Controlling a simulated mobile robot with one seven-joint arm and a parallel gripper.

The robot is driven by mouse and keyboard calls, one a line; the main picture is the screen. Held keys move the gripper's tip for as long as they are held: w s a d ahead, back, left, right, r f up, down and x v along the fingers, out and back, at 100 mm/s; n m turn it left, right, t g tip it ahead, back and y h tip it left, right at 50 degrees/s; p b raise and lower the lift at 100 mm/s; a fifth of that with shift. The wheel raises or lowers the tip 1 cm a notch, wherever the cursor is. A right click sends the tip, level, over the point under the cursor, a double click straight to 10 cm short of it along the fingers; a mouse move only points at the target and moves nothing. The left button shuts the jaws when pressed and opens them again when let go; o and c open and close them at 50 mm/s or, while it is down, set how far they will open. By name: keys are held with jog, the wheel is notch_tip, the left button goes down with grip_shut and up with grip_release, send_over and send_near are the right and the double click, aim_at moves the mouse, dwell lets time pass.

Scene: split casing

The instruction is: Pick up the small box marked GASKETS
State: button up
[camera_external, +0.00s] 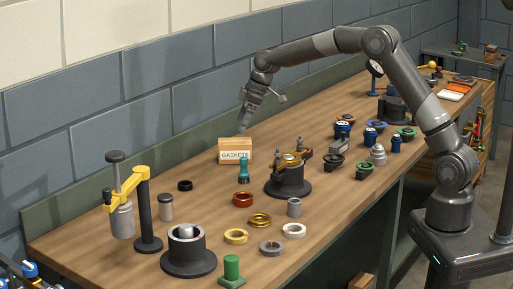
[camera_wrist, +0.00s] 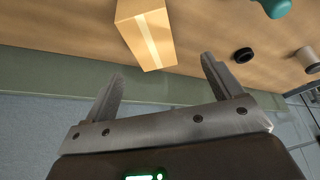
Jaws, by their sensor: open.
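The small GASKETS box (camera_external: 235,153) is tan cardboard with a white front label. It stands upright on the workbench near the back ledge. My gripper (camera_external: 243,128) points down just above and behind the box's top in the external view. In the wrist view, my gripper (camera_wrist: 160,78) is open with nothing between its fingers. The box (camera_wrist: 146,36) lies beyond the fingertips there, roughly centred between them, with a pale tape strip along it. The gripper appears apart from the box.
A teal tool (camera_external: 244,172) stands just in front of the box. A black ring (camera_external: 185,185) lies to its left. A dark fixture (camera_external: 288,180) with brass clamps stands to the right. The wall and green back ledge (camera_external: 100,197) run close behind. Several rings lie toward the front.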

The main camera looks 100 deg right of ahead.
aim_at(236, 141)
jog(key=shift+d+f, duration=0.25)
jog(key=shift+f, duration=0.1)
jog(key=x, duration=0.5)
jog(key=shift+f, duration=0.15)
jog(key=shift+d+x, duration=0.15)
jog(key=shift+x, duration=1.15)
jog(key=shift+d+x, duration=0.15)
jog(key=shift+x, duration=1.1)
jog(key=shift+s+f, duration=0.2)
jog(key=shift+f, duration=0.1)
jog(key=shift+c, duration=0.6)
jog(key=c, duration=1)
jog(key=shift+r, duration=0.1)
